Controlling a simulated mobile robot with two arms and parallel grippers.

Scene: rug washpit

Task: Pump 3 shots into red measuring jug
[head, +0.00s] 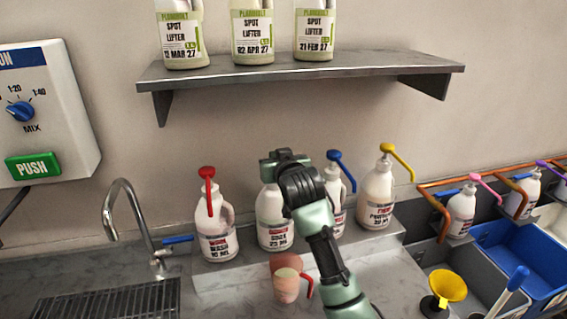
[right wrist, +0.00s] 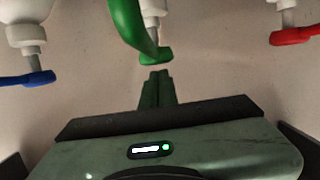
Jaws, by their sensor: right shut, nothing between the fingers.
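The red measuring jug (head: 287,288) is a pinkish see-through cup with a red handle on its right. It stands upright on the counter in front of a white pump bottle (head: 271,222) whose label seems to read SOAK. My right gripper (head: 284,157) is over this bottle and hides its pump top in the head view. In the right wrist view, which looks upside down, the shut, empty fingers (right wrist: 157,88) are close to the green pump head (right wrist: 155,54). I cannot tell whether they touch it. My left gripper is not in view.
Bottles with red (head: 208,190), blue (head: 342,170) and yellow (head: 396,160) pumps flank it. A tap (head: 125,195) stands at left, and blue bins (head: 530,260) and a yellow funnel (head: 447,285) at right. A shelf (head: 300,75) hangs above.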

